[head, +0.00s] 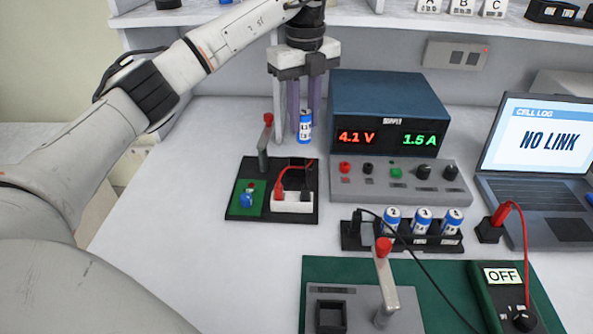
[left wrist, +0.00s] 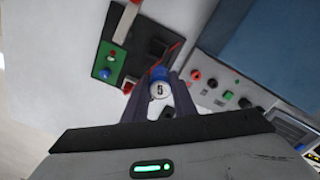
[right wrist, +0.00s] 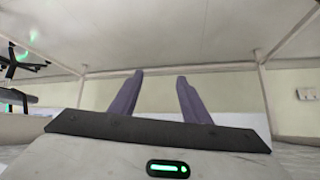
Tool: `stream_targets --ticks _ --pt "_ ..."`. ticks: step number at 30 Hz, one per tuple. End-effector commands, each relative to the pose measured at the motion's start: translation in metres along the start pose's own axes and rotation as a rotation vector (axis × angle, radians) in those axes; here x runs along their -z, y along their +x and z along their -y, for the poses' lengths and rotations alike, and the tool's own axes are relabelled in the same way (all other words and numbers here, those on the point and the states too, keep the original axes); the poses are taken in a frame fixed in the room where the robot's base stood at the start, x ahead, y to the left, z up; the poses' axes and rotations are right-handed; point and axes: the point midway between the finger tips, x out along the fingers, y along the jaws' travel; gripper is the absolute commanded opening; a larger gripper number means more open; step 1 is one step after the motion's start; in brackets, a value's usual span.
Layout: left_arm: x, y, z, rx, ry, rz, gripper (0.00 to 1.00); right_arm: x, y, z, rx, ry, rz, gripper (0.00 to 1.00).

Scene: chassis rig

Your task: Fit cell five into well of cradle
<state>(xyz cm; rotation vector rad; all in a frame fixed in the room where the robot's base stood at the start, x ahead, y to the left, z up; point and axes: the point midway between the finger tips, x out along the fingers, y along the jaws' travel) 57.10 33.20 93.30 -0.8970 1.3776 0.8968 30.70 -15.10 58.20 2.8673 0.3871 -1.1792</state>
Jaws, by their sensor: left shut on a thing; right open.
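Cell five (head: 305,128) is a blue and white cylinder, held upright between the fingertips of my left gripper (head: 304,112). In the left wrist view its white top with a 5 (left wrist: 159,90) shows between the fingers. The gripper holds it behind the black board (head: 245,212), left of the supply. A grey fixture (head: 355,293) on the green mat has a dark square well (head: 330,316) and a red-tipped lever; I cannot tell whether this is the cradle. My right gripper (right wrist: 160,76) is open and empty in the right wrist view, away from the bench objects.
The board carries a red-tipped lever (head: 264,145), a green plate and a white block with red wires. A black rack (head: 440,243) holds several cells. The blue supply (head: 388,100), laptop (head: 540,130) and meter (head: 505,295) stand right. The bench's left side is clear.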

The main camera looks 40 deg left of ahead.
Motion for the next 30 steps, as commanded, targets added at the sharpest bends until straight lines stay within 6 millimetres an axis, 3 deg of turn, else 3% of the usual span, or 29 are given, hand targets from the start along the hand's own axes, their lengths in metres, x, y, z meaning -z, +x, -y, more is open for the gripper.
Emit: stream_targets --ticks 6,12,16,24,30 --pt "-0.017 0.004 -0.001 0.000 -0.446 -0.002 0.00 0.000 0.000 0.000 0.000 0.000 0.000 0.43" --pt "-0.025 0.006 -0.003 -0.001 -0.678 0.000 0.00 0.000 0.000 0.000 0.000 0.000 0.000 0.43" --pt "-0.026 0.015 -0.004 -0.003 -0.729 0.000 0.00 -0.002 0.000 0.000 0.000 0.001 0.002 0.43" --pt "-0.026 0.062 -0.004 -0.002 -0.733 0.000 0.00 -0.005 0.002 0.000 0.001 0.003 0.004 0.43" --pt "-0.026 0.077 -0.004 -0.002 -0.732 0.000 0.00 -0.005 0.002 0.000 0.002 0.003 0.003 0.43"
